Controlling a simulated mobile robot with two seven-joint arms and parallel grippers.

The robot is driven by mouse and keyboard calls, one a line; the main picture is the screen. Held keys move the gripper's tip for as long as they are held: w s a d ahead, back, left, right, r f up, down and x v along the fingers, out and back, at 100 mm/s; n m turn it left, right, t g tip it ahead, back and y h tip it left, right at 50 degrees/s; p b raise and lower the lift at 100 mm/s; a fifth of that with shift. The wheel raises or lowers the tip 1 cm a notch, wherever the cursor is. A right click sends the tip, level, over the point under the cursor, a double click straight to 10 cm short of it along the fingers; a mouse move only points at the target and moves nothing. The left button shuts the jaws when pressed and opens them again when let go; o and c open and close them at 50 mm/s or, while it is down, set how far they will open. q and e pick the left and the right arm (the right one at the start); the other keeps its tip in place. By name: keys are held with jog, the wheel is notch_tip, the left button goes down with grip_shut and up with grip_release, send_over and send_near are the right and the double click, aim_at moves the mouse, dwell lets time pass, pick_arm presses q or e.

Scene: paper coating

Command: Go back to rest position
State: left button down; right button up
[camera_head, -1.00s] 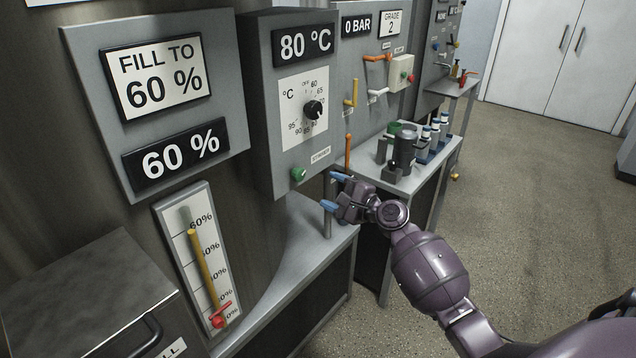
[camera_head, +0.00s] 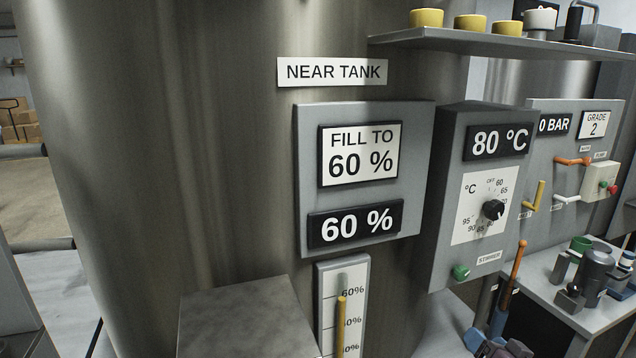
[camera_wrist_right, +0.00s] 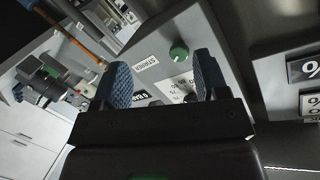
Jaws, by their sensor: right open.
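My right gripper (camera_head: 487,328) shows at the bottom edge of the head view, in front of and below the stirrer panel; most of its arm is cut off. In the right wrist view its two blue fingers stand apart with nothing held between them (camera_wrist_right: 163,82). Beyond them are the green stirrer knob (camera_wrist_right: 179,51) and the STIRRER label. The knob (camera_head: 461,272) also shows in the head view, apart from the fingers. An orange-handled rod (camera_head: 516,262) stands close to the gripper. My left gripper is not in view.
The large near tank (camera_head: 190,130) fills the left and middle. The fill panel (camera_head: 417,150) reads 60 %, and the temperature panel (camera_head: 443,190) reads 80 °C. A shelf (camera_head: 420,37) with yellow pots juts out above. A side bench (camera_head: 590,320) holds a grey canister (camera_head: 596,268).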

jog(key=s+a+f+n+g, duration=0.1)
jog(key=s+a+f, duration=0.1)
jog(key=s+f, duration=0.3)
jog(key=s+a+f+n+g+h, duration=0.1)
jog(key=s+f, duration=0.4)
jog(key=s, duration=0.6)
jog(key=s+a+f+n+g+h, duration=0.1)
jog(key=s+a+f+n+g, duration=0.1)
jog(key=s, duration=0.6)
notch_tip(320, 180, down, 4)
jog(key=shift+s+a+r+n, duration=0.1)
jog(key=shift+s+a+n, duration=0.2)
jog(key=shift+a+n, duration=0.5)
